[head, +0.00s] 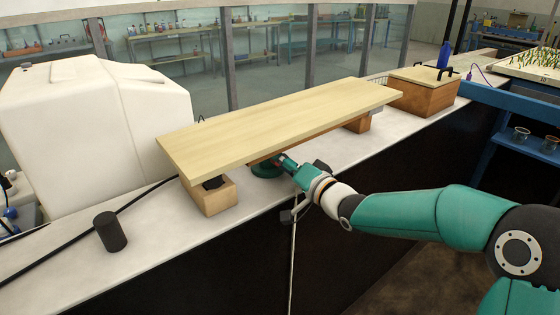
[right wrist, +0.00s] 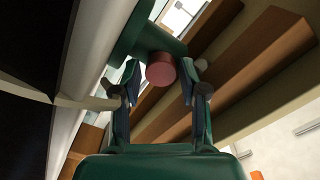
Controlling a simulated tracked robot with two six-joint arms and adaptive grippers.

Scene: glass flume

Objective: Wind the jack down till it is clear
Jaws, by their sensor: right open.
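A long pale wooden board (head: 280,118) lies over the bench, above a wooden block (head: 208,196) at its left end and another block (head: 358,123) towards its right. The green jack (head: 267,170) stands under the board's front edge, mostly hidden by it. My right gripper (head: 287,163) reaches in at the jack from the front right. In the right wrist view, its open fingers (right wrist: 159,73) stand either side of a red round knob (right wrist: 160,70) on the green jack body (right wrist: 150,35). I cannot tell whether they touch the knob. My left gripper is out of view.
A big white tank (head: 85,135) stands behind. A wooden box (head: 422,95) stands at the right. The bench's front edge runs below my right arm.

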